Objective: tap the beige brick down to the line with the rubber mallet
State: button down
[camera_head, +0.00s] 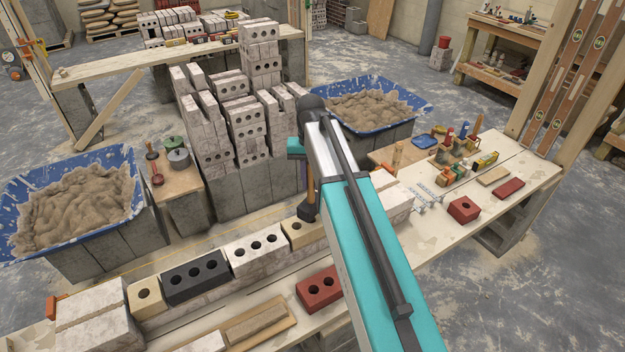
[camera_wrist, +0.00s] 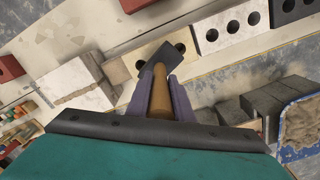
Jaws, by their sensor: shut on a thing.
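The beige brick (camera_head: 297,230) lies in the row on the wall, right of a white three-hole brick (camera_head: 255,250). In the wrist view the beige brick (camera_wrist: 126,71) shows two holes beside the mallet head. My gripper (camera_wrist: 158,98) is shut on the wooden handle of the rubber mallet (camera_wrist: 161,90). The mallet's dark head (camera_wrist: 156,58) appears over the beige brick; whether it touches cannot be told. In the head view the mallet (camera_head: 310,187) hangs below my gripper, and my arm hides the brick's right part. A thin line (camera_head: 180,250) seems to run along the wall's far side.
A black brick (camera_head: 194,281) and a small beige brick (camera_head: 146,297) continue the row leftward. A red brick (camera_head: 319,287) lies in front. Blue mortar tubs (camera_head: 122,158) (camera_head: 405,97) and stacked bricks (camera_head: 245,130) stand behind. Tools (camera_head: 455,150) crowd the right bench.

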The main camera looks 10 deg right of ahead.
jog(key=shift+f, duration=0.1)
dwell(0.3)
notch_tip(320, 180, down, 4)
jog(key=shift+r+b, duration=0.1)
jog(key=shift+b, duration=0.75)
notch_tip(320, 180, up, 4)
jog(key=p, duration=0.3)
jog(key=shift+r, duration=0.25)
jog(key=shift+s, duration=0.1)
jog(key=s+n+b, duration=0.1)
jog(key=n, duration=0.2)
jog(key=shift+s+d+b, duration=0.15)
jog(key=shift+s+b, duration=0.2)
jog(key=shift+s, duration=0.05)
jog(key=shift+s+d+r+n+b, duration=0.15)
jog(key=shift+s+n+b, duration=0.25)
jog(key=shift+n, duration=0.55)
jog(key=shift+s+r+n+b, duration=0.15)
jog(key=shift+s+n+b, duration=0.2)
jog(key=shift+n, duration=0.55)
jog(key=shift+s+d+r+n+b, duration=0.15)
jog(key=shift+s+n+b, duration=0.25)
jog(key=shift+n, duration=0.55)
jog(key=shift+a, duration=0.1)
